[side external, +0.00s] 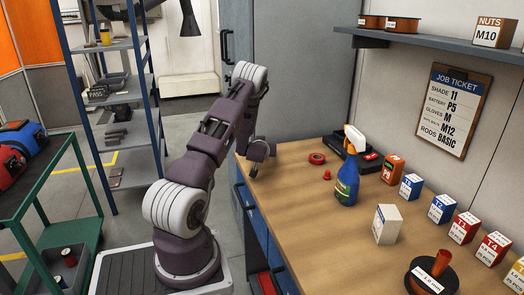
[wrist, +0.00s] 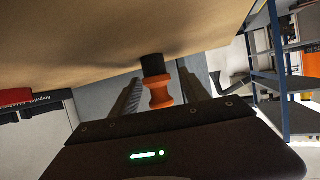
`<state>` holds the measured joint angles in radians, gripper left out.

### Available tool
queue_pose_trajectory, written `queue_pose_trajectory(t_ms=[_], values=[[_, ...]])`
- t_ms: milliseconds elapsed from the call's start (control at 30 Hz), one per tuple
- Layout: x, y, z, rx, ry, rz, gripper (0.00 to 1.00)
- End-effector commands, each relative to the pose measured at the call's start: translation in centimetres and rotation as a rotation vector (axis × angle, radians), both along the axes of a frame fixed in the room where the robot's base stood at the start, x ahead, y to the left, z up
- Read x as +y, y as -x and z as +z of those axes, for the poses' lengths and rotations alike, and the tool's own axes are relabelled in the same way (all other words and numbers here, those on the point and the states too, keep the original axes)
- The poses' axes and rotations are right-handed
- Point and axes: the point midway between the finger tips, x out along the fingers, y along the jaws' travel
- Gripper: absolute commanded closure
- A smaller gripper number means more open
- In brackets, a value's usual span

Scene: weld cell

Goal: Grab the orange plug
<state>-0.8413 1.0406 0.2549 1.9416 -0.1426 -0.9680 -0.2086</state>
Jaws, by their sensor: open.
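The orange plug (wrist: 160,91) shows in the wrist view, an orange spool-like body with a black end (wrist: 152,65) toward the wooden bench top (wrist: 80,40). My gripper (wrist: 159,76) is open, with one dark finger on each side of the plug. I cannot tell whether either finger touches it. In the side external view my gripper (side external: 258,153) is low at the left edge of the bench, and I cannot make out the plug there.
A red tape roll (side external: 317,158) and a small red cap (side external: 327,175) lie right of my gripper. The near left bench top is clear.

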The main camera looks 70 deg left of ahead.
Motion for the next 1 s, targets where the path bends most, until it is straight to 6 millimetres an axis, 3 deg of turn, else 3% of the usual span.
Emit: queue_pose_trajectory(t_ms=[100, 333, 600, 867, 1000], values=[[1.3, -0.6, -0.6, 0.0, 0.001, -0.001, 0.47], [1.5, -0.7, -0.6, 0.0, 0.0, -0.002, 0.47], [1.4, -0.7, -0.6, 0.0, 0.0, -0.002, 1.0], [1.4, -0.7, -0.4, 0.0, -0.001, -0.002, 1.0], [1.4, -0.8, 2.4, -0.004, -0.004, -0.002, 1.0]])
